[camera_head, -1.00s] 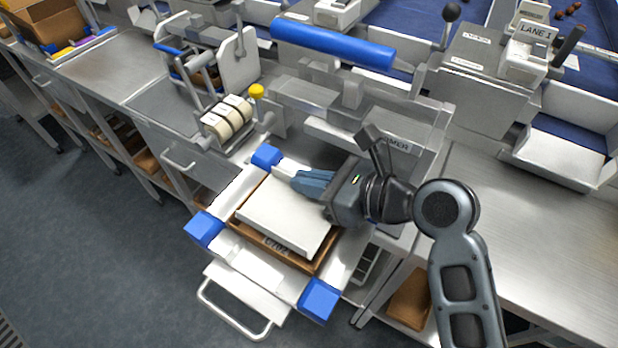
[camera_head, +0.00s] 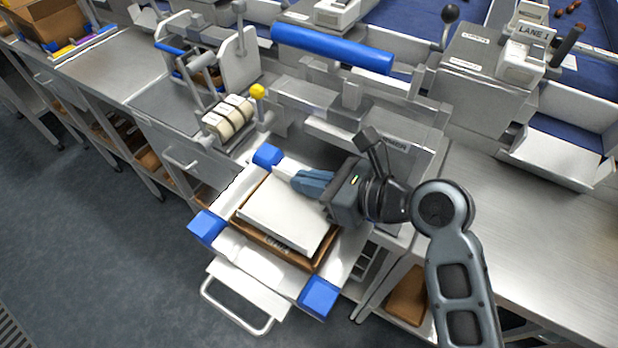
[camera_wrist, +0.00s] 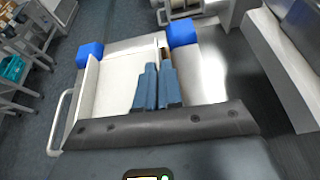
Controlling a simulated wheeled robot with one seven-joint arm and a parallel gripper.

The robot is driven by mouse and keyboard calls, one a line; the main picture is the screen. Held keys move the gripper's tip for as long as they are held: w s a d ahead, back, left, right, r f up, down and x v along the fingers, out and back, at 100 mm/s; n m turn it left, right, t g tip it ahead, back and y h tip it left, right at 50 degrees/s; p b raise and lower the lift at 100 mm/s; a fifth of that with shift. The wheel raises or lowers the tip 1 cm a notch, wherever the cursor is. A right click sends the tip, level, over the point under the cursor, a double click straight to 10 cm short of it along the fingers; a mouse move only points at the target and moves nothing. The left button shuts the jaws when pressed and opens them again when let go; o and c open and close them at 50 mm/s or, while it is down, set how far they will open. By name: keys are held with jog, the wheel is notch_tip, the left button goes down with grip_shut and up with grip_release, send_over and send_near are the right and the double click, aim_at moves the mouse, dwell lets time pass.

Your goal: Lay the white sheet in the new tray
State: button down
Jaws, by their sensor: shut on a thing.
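The white sheet (camera_head: 285,218) is a flat, pale panel. It lies level over the brown tray (camera_head: 262,246), whose front and right rims show around it. I cannot tell whether it rests on the tray's bottom or is held just above. My gripper (camera_head: 303,181) reaches in from the right, and its blue fingers are shut on the sheet's far right edge. In the wrist view the sheet (camera_wrist: 118,85) spreads to the left of and under the closed fingers (camera_wrist: 157,68). The tray's inside is hidden by the sheet.
The tray sits on a metal stand with blue corner blocks (camera_head: 207,228) (camera_head: 319,297) and a front handle (camera_head: 236,318). A machine with a blue roller (camera_head: 332,48) stands behind. Label rolls (camera_head: 228,118) are at the back left. A bare steel bench (camera_head: 520,220) lies to the right.

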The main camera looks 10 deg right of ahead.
jog(key=shift+f, duration=0.75)
dwell(0.4)
jog(key=c, duration=1.2)
grip_release()
jog(key=shift+o, duration=1.4)
jog(key=shift+r+p, duration=1.7)
jog(key=shift+p, duration=0.15)
notch_tip(320, 180, up, 9)
jog(key=shift+f, duration=0.2)
